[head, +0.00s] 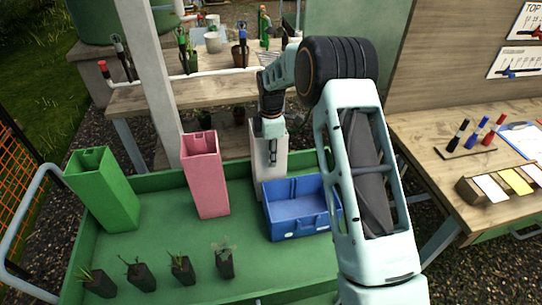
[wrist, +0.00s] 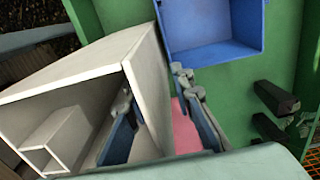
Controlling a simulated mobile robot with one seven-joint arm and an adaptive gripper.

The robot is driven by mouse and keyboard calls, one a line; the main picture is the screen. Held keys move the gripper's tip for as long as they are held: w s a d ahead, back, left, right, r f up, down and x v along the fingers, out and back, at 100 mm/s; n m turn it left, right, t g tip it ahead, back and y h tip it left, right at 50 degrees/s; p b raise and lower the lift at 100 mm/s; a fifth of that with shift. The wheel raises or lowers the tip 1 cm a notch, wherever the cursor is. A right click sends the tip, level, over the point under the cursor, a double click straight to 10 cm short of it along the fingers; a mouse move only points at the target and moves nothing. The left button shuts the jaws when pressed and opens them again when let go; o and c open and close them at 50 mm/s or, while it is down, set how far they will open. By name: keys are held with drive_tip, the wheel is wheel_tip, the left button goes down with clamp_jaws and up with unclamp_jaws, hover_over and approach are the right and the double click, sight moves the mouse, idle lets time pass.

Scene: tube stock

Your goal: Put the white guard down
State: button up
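The white guard (head: 270,165) is a tall, square, hollow tube. It stands about upright at the back of the green tray (head: 160,255), between the pink guard and the blue crate; its foot is partly hidden by the crate. My gripper (head: 271,148) is at its top. In the wrist view, the white guard (wrist: 90,75) shows its open end, with a smaller square channel inside. My gripper (wrist: 155,90) has one finger inside the guard and one outside. The fingers are parted, with a gap visible between the wall and the outer finger.
The pink guard (head: 206,175) stands left of the white one, and the green guard (head: 104,190) farther left. The blue crate (head: 298,222) is close on the right. Several potted seedlings (head: 182,268) line the tray's front. The tray's middle is bare.

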drive_tip(key=shift+r, duration=0.1)
wheel_tip(320, 180, up, 12)
idle(0.6)
drive_tip(key=shift+s, duration=0.1)
